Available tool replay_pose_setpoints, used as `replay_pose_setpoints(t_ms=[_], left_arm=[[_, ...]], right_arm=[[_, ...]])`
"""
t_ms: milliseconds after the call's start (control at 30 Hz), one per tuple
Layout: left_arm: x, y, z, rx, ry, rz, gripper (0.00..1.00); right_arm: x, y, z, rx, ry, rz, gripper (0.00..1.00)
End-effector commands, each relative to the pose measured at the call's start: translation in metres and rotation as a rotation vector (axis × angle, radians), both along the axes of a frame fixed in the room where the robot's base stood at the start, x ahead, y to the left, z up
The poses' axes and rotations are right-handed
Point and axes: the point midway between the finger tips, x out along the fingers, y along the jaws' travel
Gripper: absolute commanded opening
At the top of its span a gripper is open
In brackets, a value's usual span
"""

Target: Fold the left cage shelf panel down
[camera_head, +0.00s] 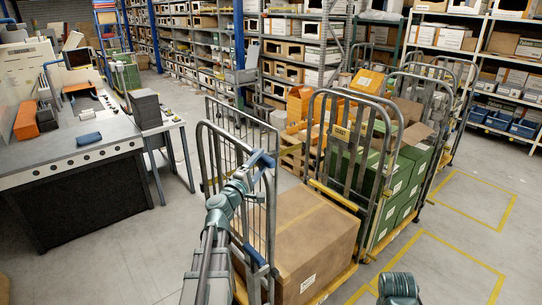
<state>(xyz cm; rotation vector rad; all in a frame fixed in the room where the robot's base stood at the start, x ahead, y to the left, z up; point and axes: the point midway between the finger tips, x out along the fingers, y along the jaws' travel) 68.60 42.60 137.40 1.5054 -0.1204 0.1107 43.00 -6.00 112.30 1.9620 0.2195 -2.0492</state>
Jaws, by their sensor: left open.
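The left cage (203,150) is a grey tubular roll cage with upright wire sides. A large brown cardboard box (305,235) stands low in it. An upright barred panel (268,205) rises at its near left side; I cannot tell surely whether this is the shelf panel or a side frame. My left gripper (262,160), with blue fingers, is open at the upper part of these bars, above the box's left edge. Overlapping bars hide whether it touches them. My right gripper is not in view; a dark rounded part of mine shows at the bottom right.
A second cage (318,105) with green boxes (405,180) stands close on the right. A grey workbench (75,150) and a small table (160,127) stand at the left. Racks line the back. Floor is clear between bench and cage, and at the right among yellow lines.

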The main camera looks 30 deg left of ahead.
Motion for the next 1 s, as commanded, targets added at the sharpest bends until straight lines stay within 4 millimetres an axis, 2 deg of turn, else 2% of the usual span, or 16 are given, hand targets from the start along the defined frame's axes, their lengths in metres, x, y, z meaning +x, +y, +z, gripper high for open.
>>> replay_pose_setpoints(t_ms=[33,133,467,833,1000], left_arm=[[0.008,0.0038,0.0026,0.0,0.0,0.002,0.68],[0.0143,0.0067,0.0036,0.0,0.0,0.005,0.68],[0.0163,0.0073,0.0037,0.0,0.0,0.007,0.68],[0.0165,0.0074,0.004,-0.001,-0.001,0.007,0.01],[0.0166,0.0075,0.0043,-0.003,-0.002,0.007,0.0]], right_arm=[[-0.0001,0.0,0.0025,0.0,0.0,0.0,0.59],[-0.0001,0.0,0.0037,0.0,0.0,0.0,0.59],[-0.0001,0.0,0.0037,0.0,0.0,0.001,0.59],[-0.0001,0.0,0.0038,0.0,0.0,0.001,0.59],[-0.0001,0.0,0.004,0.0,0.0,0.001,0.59]])
